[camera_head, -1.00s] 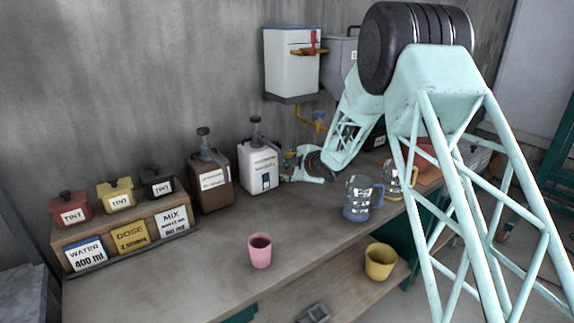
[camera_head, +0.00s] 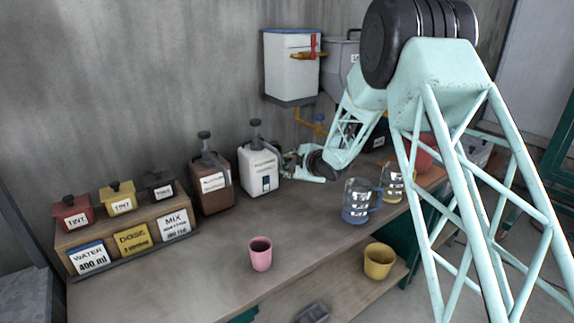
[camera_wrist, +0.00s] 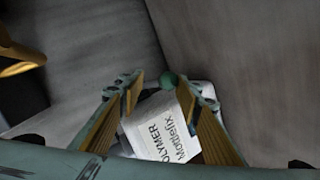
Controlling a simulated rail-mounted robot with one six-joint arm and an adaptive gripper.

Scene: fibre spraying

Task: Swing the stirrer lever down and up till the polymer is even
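The white polymer container (camera_head: 259,174) stands on the bench against the wall, with a black top and a grey spout or handle. In the wrist view its label (camera_wrist: 165,135) reads "POLYMER Mottlefix". In the head view my gripper (camera_head: 288,160) is just right of the container. The polymer inside is hidden.
A brown pump container (camera_head: 211,188) stands left of the white one. The tint rack (camera_head: 125,238) is further left. A pink cup (camera_head: 260,255), a blue-based jug (camera_head: 357,203) and a yellow cup (camera_head: 379,262) are nearer. A white tank (camera_head: 291,68) hangs above.

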